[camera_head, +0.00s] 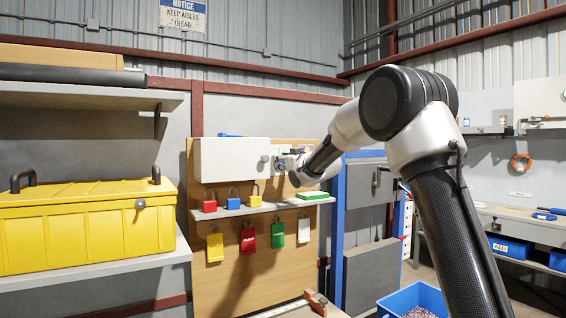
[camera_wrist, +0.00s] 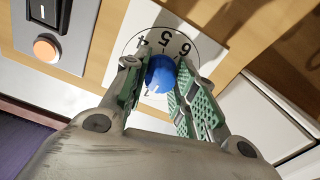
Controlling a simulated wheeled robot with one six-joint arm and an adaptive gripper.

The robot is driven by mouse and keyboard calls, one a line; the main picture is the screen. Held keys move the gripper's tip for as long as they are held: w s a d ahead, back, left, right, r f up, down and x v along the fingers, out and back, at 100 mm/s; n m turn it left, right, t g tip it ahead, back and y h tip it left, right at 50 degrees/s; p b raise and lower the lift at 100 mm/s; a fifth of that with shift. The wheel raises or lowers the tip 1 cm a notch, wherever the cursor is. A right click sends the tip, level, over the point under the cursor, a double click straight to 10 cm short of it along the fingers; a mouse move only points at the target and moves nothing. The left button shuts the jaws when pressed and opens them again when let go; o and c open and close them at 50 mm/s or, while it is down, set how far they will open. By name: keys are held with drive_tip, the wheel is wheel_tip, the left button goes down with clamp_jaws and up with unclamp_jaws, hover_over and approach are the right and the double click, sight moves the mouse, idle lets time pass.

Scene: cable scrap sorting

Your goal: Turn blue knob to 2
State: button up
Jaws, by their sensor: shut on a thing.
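In the wrist view a blue knob (camera_wrist: 161,73) sits on a round white dial (camera_wrist: 191,41) with black numbers; 4, 5 and 6 show along its upper edge. A white pointer mark on the knob and a small figure by its lower edge are partly visible, too small to read surely. My gripper (camera_wrist: 158,86) is shut on the blue knob, with one green-padded finger on each side. The fingers hide the lower part of the dial. In the head view my gripper (camera_head: 287,160) is at the panel by the white box, and the knob is hidden there.
In the wrist view a black rocker switch (camera_wrist: 45,12) and an orange button (camera_wrist: 45,50) are left of the dial. In the head view a white box (camera_head: 232,160) and a shelf with padlocks (camera_head: 240,210) are close to my arm. A yellow toolbox (camera_head: 85,230) stands left.

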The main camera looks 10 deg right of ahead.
drive_tip(key=shift+m, duration=3.6)
drive_tip(key=o, duration=1)
drive_tip(key=shift+o, duration=0.2)
drive_tip(key=shift+s+d, duration=0.1)
drive_tip(key=v, duration=1.1)
drive_tip(key=shift+s, duration=0.35)
